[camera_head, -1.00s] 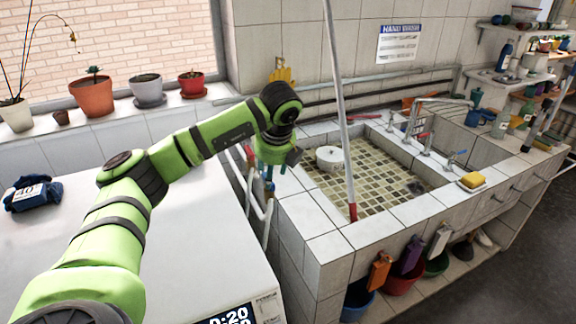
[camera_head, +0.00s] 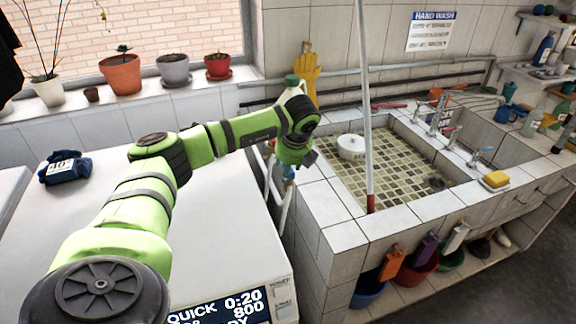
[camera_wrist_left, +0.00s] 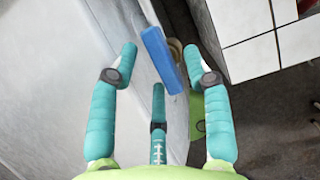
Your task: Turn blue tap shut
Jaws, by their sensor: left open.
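A blue lever handle (camera_wrist_left: 160,58), apparently the blue tap, shows in the left wrist view with a brass-coloured part (camera_wrist_left: 176,50) behind it. My left gripper (camera_wrist_left: 158,62) is open, with its teal fingers spread around the lever; I cannot tell whether any touches it. In the head view, my left gripper (camera_head: 288,168) points down into the gap between the white machine (camera_head: 215,215) and the tiled sink (camera_head: 335,225). The lever is not clearly seen there, as the wrist and fingers cover that spot. My right gripper is out of view.
White pipes (camera_head: 285,200) run down in the narrow gap. A pole with a red end (camera_head: 370,203) leans in the sink. A dark blue cloth bundle (camera_head: 64,167) lies on the machine.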

